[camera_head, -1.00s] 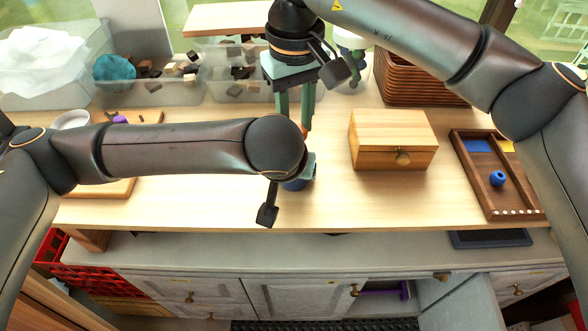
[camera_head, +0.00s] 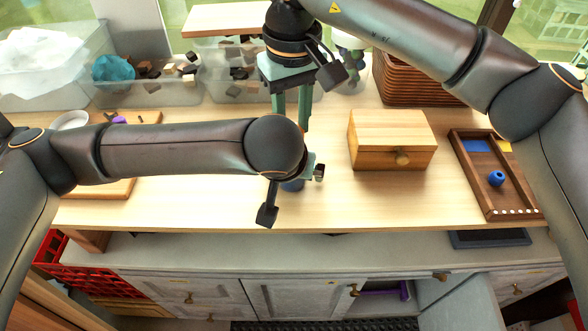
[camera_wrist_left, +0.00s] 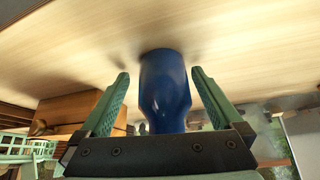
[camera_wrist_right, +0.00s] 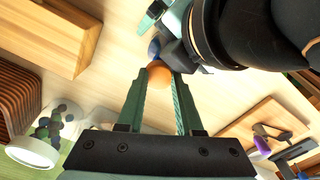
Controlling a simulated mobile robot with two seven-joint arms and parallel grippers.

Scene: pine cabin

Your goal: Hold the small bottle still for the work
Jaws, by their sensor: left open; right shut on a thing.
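The small blue bottle (camera_wrist_left: 165,90) stands on the table between the two fingers of my left gripper (camera_wrist_left: 160,85). The fingers are open, one on each side, with a gap to the bottle. In the head view only a bit of the bottle (camera_head: 292,185) shows below my left wrist, which hides the rest. My right gripper (camera_wrist_right: 160,80) is shut on a small orange-brown rounded piece (camera_wrist_right: 158,72) at its fingertips. A bit of blue (camera_wrist_right: 153,47) shows just beyond that piece; I cannot tell whether they touch.
A wooden box (camera_head: 392,140) with a knob stands right of the grippers. A wooden tray (camera_head: 476,188) with a blue piece (camera_head: 497,178) lies farther right. Clear bins (camera_head: 150,92) with small blocks and a brown basket (camera_head: 415,80) stand behind. The table front between is clear.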

